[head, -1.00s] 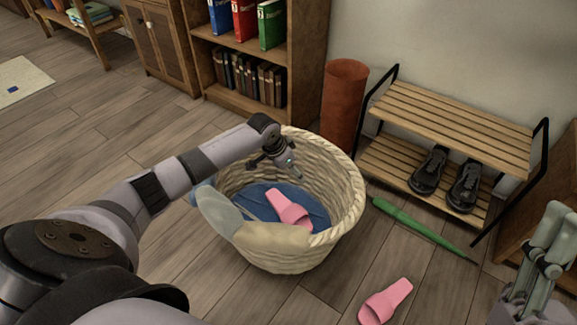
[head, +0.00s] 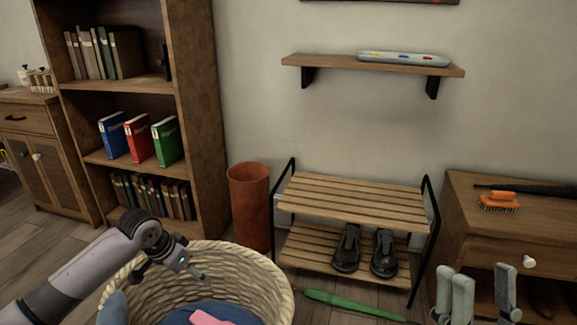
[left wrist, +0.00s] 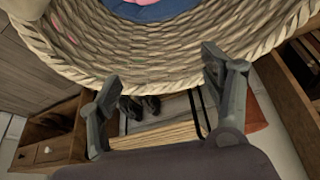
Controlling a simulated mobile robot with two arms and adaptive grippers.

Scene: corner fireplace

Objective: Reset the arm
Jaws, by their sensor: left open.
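My left gripper (head: 193,270) is over the wicker basket (head: 262,272), at its inner left side. In the left wrist view its fingers (left wrist: 158,75) are spread with nothing between them, and the basket's rim (left wrist: 150,78) shows beyond them. A pink slipper (head: 208,318) and blue cloth (head: 238,314) lie in the basket, cut off by the lower edge of the head view. My right gripper (head: 484,290) is at the lower right in front of the drawer cabinet. Its fingers stand apart and hold nothing visible.
A green umbrella (head: 350,304) lies on the floor. A bookcase (head: 205,120) is at left, a wooden cabinet (head: 460,215) at right.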

